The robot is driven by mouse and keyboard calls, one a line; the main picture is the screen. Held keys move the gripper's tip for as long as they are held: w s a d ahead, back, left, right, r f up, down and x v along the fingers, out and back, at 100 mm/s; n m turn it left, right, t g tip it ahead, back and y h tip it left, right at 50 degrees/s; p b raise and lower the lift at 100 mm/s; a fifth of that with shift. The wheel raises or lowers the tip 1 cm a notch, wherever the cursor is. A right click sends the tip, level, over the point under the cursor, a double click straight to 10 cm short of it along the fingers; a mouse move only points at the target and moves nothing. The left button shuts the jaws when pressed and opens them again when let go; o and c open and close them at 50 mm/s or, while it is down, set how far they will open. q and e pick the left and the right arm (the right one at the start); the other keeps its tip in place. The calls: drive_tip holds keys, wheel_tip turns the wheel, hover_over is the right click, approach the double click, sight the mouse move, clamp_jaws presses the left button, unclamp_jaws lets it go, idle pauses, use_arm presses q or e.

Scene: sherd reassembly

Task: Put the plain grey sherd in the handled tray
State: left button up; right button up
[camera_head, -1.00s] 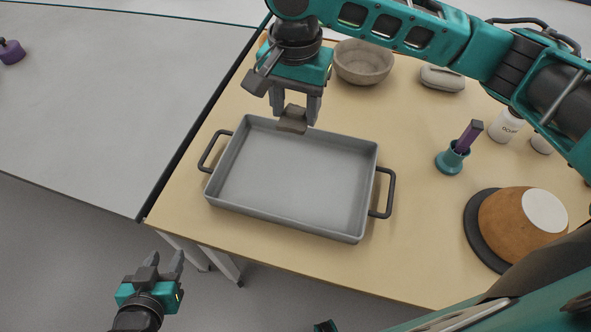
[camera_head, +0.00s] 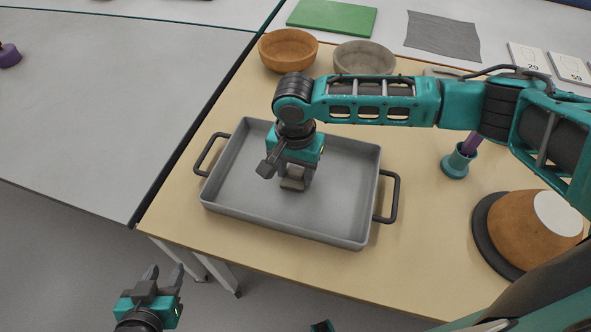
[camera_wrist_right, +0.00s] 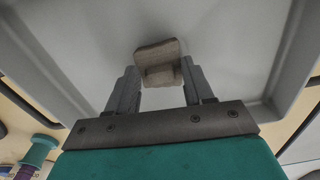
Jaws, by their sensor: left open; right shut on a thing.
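The plain grey sherd (camera_head: 292,184) is between the fingertips of my right gripper (camera_head: 293,178), over the inside of the handled tray (camera_head: 345,215). In the right wrist view the sherd (camera_wrist_right: 160,62) shows at the tips of the shut fingers (camera_wrist_right: 156,82), with the tray's grey floor (camera_wrist_right: 215,35) behind it. I cannot tell whether the sherd touches the floor. The tray is a grey rectangular pan with a dark handle on each short side. My left gripper (camera_head: 163,278) is open and empty, off the table at the lower left.
An orange bowl (camera_head: 288,52) and a grey bowl (camera_head: 364,60) stand behind the tray. A teal holder (camera_head: 456,163) and an orange vessel on a dark disc (camera_head: 525,225) stand to the right. A green mat (camera_head: 332,17) and a grey cloth (camera_head: 443,36) lie at the back.

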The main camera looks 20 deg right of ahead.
sight(295, 175)
drive_tip(key=shift+f, duration=0.2)
drive_tip(key=o, duration=1)
drive_tip(key=shift+o, duration=0.2)
wheel_tip(295, 175, up, 12)
drive_tip(key=p, duration=0.2)
drive_tip(key=shift+r, duration=0.1)
drive_tip(key=shift+s+a, duration=0.1)
drive_tip(key=shift+s, duration=0.05)
